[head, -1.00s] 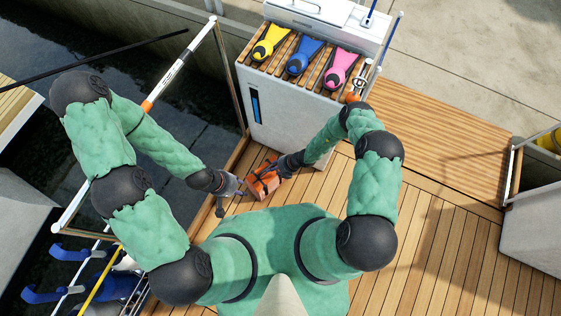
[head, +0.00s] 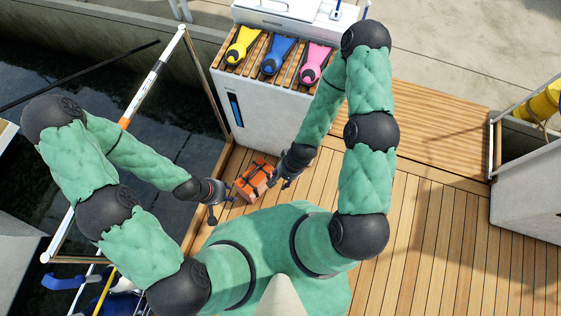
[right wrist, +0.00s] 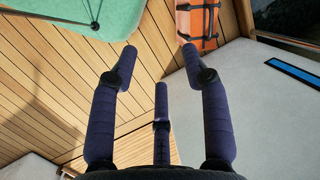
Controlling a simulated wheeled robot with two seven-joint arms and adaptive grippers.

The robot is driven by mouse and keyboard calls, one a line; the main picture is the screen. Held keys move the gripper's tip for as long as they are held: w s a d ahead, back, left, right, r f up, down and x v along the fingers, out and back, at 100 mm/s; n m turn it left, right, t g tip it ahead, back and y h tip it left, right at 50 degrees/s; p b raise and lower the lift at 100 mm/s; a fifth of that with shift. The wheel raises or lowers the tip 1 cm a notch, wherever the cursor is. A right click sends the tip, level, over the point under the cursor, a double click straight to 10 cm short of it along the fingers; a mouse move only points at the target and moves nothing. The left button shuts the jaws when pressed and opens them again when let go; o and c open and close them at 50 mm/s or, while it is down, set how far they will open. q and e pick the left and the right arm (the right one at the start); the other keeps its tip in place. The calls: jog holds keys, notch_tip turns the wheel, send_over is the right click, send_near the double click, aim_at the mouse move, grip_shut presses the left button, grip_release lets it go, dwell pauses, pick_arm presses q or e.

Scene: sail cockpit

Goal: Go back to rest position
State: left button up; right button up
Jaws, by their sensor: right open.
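My left gripper (head: 220,201) is low over the deck, just left of an orange case (head: 254,179). It is too small in the head view to tell how wide its fingers are. My right gripper (head: 279,183) is to the right of the case, close beside it. In the right wrist view its fingers (right wrist: 160,85) are spread, with only deck planks and a pale surface behind them.
A white cabinet (head: 268,112) stands ahead, with a yellow fin (head: 243,46), a blue fin (head: 277,56) and a pink fin (head: 315,62) on its slatted top. A rail (head: 152,80) and water lie left. The wooden deck (head: 430,240) is open on the right.

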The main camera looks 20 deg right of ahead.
jog(key=r+n, duration=0.2)
jog(key=a+r+n, duration=0.1)
jog(key=n, duration=0.1)
jog(key=shift+s+t+y, duration=0.3)
jog(key=shift+s, duration=0.1)
jog(key=shift+c, duration=0.8)
jog(key=shift+d, duration=0.1)
